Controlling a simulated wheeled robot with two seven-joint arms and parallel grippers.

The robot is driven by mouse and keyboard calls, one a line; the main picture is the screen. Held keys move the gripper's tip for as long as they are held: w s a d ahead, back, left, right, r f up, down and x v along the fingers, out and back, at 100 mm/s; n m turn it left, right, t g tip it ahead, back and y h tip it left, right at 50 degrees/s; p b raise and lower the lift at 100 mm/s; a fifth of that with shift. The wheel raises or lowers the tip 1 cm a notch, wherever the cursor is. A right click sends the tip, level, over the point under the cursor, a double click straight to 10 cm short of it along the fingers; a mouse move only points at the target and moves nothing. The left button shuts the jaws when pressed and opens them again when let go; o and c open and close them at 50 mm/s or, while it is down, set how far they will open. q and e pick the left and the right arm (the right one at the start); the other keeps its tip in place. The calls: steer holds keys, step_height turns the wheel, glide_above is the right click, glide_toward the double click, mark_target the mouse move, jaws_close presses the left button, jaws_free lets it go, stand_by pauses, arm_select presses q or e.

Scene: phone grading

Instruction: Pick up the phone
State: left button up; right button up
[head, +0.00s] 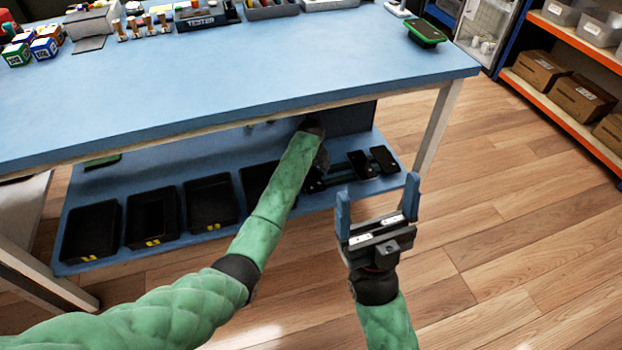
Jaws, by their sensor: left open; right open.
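Two dark phones lie flat near the right end of the blue lower shelf (220,250): a left phone (361,164) and a right phone (384,160). My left arm reaches under the tabletop to this shelf. My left gripper (318,172) is mostly hidden behind its own arm, just left of the phones; it is open, and its fingertips are not clear. My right gripper (378,203) is open and empty, its fingers apart, in front of the shelf's right end and nearer to me than the phones.
Several black bins, including one at the left (90,232), line the lower shelf. The blue tabletop (250,85) overhangs it, with a pale leg (438,128) at right. A green-edged dark item (426,32), a tester holder (205,18) and coloured cubes (44,48) stand on top.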

arm_select(q)
steer(key=c, duration=1.2)
steer(key=shift+o, duration=0.2)
